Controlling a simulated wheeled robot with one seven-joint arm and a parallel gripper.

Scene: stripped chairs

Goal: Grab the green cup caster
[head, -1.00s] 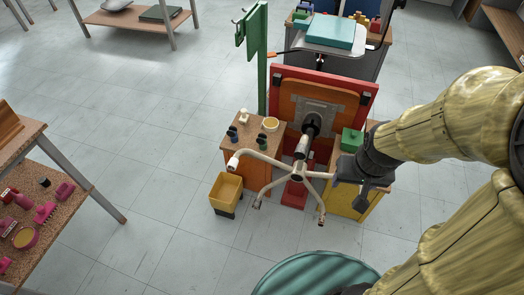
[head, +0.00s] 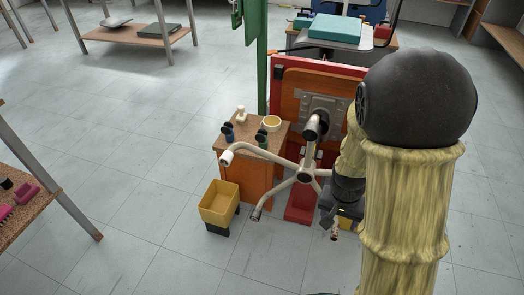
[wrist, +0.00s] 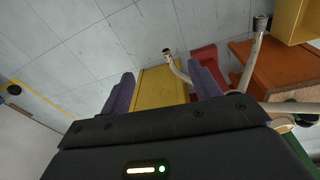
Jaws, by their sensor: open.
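The green cup caster (head: 262,136) stands on the cork top of a small orange cabinet (head: 246,182), close to its front right corner. It is small and dark green; its fine shape is hard to make out. A dark blue caster (head: 227,131) and a white caster (head: 241,114) stand to its left, and a yellow bowl (head: 271,123) is just behind it. My gripper (head: 328,208) is right of and lower than the cup caster, partly hidden by my arm.
An upturned chair base (head: 305,176) spreads its pale legs between my gripper and the cabinet. A yellow bin (head: 219,203) stands left of it on the floor. A yellow box (wrist: 160,88) lies beyond my fingers.

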